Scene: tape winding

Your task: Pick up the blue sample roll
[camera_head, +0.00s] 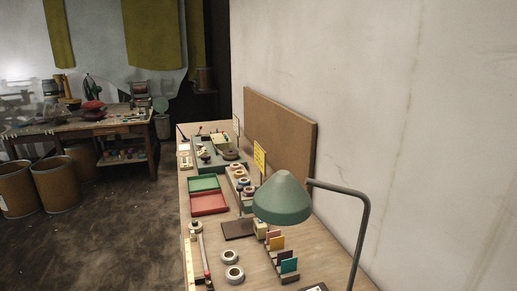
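A row of small tape rolls (243,182) sits in a pale holder on the long workbench (310,242). The rolls are small and partly hidden by the green lamp shade, and I cannot tell for sure which one is the blue sample roll. Two white rolls lie loose near the front of the bench, a farther one (230,257) and a nearer one (235,274). Another pale roll (195,227) lies by the left edge. Neither of my grippers is in view.
A green tray (203,184) and a red tray (208,203) lie left of the holder. A green lamp (282,200) overhangs the bench beside upright colour cards (289,265). A brown board (280,138) stands along the wall. Open floor (120,235) lies left.

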